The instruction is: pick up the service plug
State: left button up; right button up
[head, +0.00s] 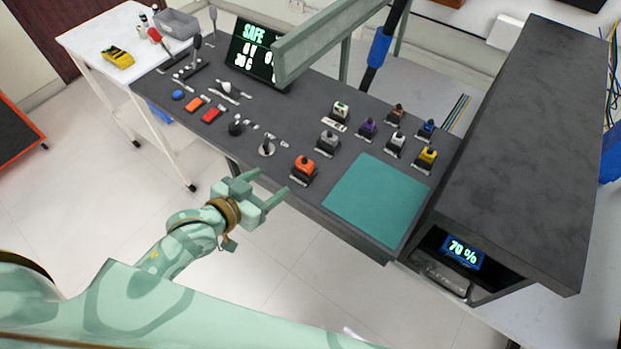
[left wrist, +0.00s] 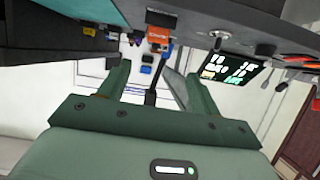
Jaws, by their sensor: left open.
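An orange plug (head: 304,168) with a dark base stands upright near the front edge of the dark console. I take it as the service plug, but its label is too small to read. It also shows in the left wrist view (left wrist: 158,34), where the picture is upside down. My left gripper (head: 272,182) is open and empty, off the console's front edge, just left of the orange plug and apart from it. Its two fingers also show in the left wrist view (left wrist: 147,72), with nothing between them. My right gripper is not in view.
Other plugs stand close by: grey (head: 328,142), purple (head: 368,127), white (head: 396,142) and yellow (head: 428,155). A teal mat (head: 375,200) lies to the right. A small lever (head: 267,147) stands to the left. A dark cabinet (head: 530,140) rises at the right.

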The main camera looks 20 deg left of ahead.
pick_arm(q)
jog(key=b, duration=0.2)
send_near(302, 164)
jog(key=w+f, duration=0.1)
jog(key=w, duration=0.2)
jog(key=x, duration=0.2)
jog(key=d+b+x, duration=0.1)
jog(key=x, duration=0.1)
jog(key=b+x, duration=0.1)
jog(key=x, duration=0.1)
jog(key=b+x, duration=0.1)
jog(key=x, duration=0.2)
jog(key=shift+d+f+b, duration=0.1)
jog(key=shift+f+b, duration=0.2)
jog(key=shift+b, duration=0.05)
jog(key=shift+w, duration=0.2)
jog(key=shift+r, duration=0.1)
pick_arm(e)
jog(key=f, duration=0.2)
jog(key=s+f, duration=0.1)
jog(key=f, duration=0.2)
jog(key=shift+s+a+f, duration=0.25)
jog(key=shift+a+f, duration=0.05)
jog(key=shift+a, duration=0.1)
pick_arm(q)
jog(key=c, duration=1.1)
